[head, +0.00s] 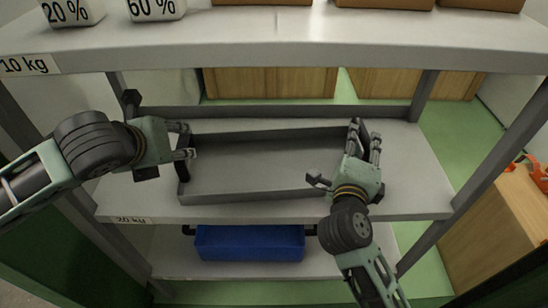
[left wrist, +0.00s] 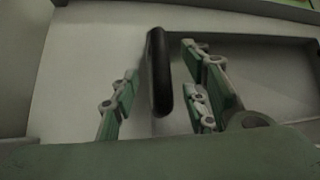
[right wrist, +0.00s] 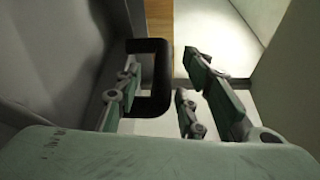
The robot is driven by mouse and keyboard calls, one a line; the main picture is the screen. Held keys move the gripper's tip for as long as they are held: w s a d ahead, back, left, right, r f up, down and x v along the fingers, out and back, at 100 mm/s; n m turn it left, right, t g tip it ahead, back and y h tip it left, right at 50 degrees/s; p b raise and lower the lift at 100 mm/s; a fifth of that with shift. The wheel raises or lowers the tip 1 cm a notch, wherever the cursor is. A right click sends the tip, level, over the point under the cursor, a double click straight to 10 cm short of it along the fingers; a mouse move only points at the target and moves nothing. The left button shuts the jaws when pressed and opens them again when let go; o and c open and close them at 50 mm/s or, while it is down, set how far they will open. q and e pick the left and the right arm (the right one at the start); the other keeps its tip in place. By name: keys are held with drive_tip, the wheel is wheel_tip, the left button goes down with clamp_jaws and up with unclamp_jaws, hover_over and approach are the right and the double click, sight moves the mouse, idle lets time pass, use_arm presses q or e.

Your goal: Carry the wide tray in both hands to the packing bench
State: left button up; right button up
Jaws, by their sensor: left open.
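The wide grey tray (head: 260,196) lies on the middle shelf, with a black handle at each end. My left gripper (head: 187,140) is at the tray's left end, open. In the left wrist view the black left handle (left wrist: 159,75) stands between its parted fingers (left wrist: 165,95), with no clear contact. My right gripper (head: 347,160) is over the tray's right end. In the right wrist view its fingers (right wrist: 160,95) are apart, with the dark bar of the right handle (right wrist: 163,75) between them; one finger overlaps the handle's loop. The packing bench cannot be identified for certain.
Rack posts (head: 424,95) stand at the sides. A blue bin (head: 250,243) sits on the shelf below. A wooden-topped surface with orange items (head: 538,176) is at the right.

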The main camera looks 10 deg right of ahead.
sight(180, 143)
use_arm(q)
drive_tip(key=x, duration=0.5)
drive_tip(key=shift+w+f, duration=0.1)
drive_tip(key=shift+w, duration=0.1)
use_arm(e)
drive_tip(key=x, duration=0.5)
drive_tip(key=shift+w+f, duration=0.1)
drive_tip(key=shift+w, duration=0.1)
use_arm(q)
drive_tip(key=shift+c, duration=0.4)
use_arm(e)
drive_tip(key=shift+c, duration=0.2)
use_arm(q)
drive_tip(key=c, duration=0.9)
use_arm(e)
clamp_jaws()
use_arm(q)
clamp_jaws()
use_arm(e)
drive_tip(key=shift+f, duration=0.15)
drive_tip(key=shift+s+f, duration=0.1)
drive_tip(key=shift+f, duration=0.05)
